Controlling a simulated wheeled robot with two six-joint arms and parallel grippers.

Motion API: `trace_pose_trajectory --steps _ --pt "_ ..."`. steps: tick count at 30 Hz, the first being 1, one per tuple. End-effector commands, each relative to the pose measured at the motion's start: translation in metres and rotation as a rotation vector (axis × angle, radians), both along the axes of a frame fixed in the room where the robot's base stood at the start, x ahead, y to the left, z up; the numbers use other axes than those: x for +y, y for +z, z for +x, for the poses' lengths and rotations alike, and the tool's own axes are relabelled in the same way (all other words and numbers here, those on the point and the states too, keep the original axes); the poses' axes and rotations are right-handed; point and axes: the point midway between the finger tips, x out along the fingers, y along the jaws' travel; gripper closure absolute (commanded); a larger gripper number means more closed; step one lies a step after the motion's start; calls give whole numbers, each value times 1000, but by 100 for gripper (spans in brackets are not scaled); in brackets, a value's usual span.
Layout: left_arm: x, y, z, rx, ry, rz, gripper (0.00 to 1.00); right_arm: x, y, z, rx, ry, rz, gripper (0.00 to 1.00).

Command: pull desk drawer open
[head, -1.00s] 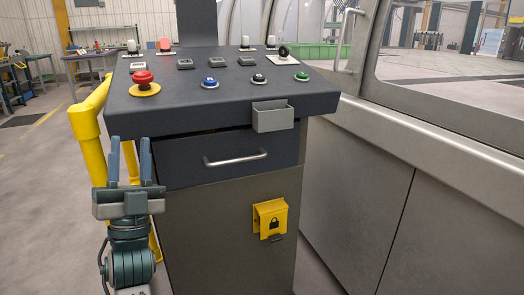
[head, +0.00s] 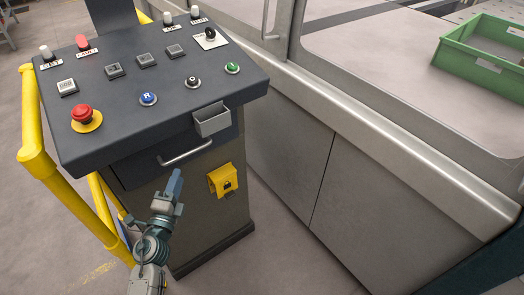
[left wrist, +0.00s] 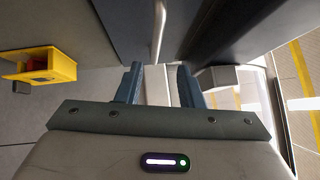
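The desk drawer (head: 128,174) is a dark front under the control desk's sloped top, and it looks shut. Its silver bar handle (head: 186,153) also shows in the left wrist view (left wrist: 158,30), upright there and lined up with the gap between my fingers. My left gripper (head: 177,178) is in front of the drawer, just below and near the handle in the head view. In the left wrist view its two blue fingers (left wrist: 160,68) stand apart with nothing between them; the handle lies ahead of the tips. My right gripper is not in view.
The desk top (head: 110,95) carries several buttons and a red emergency stop (head: 82,112). A small grey box (head: 212,122) hangs from its front edge. A yellow lock box (head: 222,181) sits below, right of my gripper. A yellow rail (head: 35,140) runs along the left side.

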Motion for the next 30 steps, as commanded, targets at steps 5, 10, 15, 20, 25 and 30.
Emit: trace_pose_trajectory --steps 5,10,15,20,25,30 --pt "0 -3 2 19 4 25 66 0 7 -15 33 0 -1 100" --pt "-5 2 28 16 3 24 66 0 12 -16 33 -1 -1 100" --pt "-12 5 60 16 2 23 66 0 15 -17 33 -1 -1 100" --pt "-16 8 85 16 2 23 66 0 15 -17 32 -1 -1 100" --pt "-19 10 99 16 2 23 66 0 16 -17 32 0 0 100" --pt "-20 10 102 17 2 23 66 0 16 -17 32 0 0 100"
